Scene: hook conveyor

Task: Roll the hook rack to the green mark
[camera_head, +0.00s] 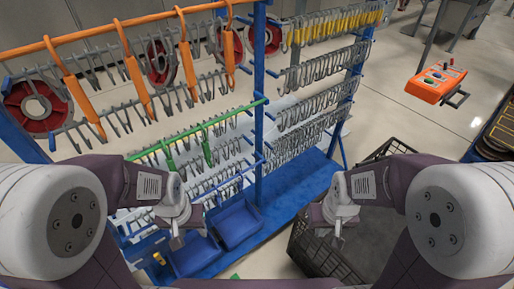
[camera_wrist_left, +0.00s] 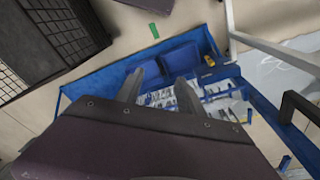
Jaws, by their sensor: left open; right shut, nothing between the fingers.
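The hook rack (camera_head: 260,110) is a blue frame with rows of grey metal hooks, standing on a blue base in the head view. Its blue base (camera_wrist_left: 95,78) also shows in the left wrist view. A green mark (camera_wrist_left: 154,31) lies on the floor just beyond the base edge; a sliver of green (camera_head: 235,277) shows at the bottom of the head view. My left gripper (camera_head: 178,241) is open and empty, in front of the rack's lower part; its parted fingers (camera_wrist_left: 158,90) show over the base. My right gripper (camera_head: 337,231) is shut and empty, right of the rack, over a dark crate.
The dark slatted crate (camera_head: 308,252) stands right of the rack base and also shows in the left wrist view (camera_wrist_left: 40,45). Blue bins (camera_head: 238,224) sit on the base. An orange control box (camera_head: 436,84) is at upper right. Open floor (camera_head: 395,100) lies behind the crate.

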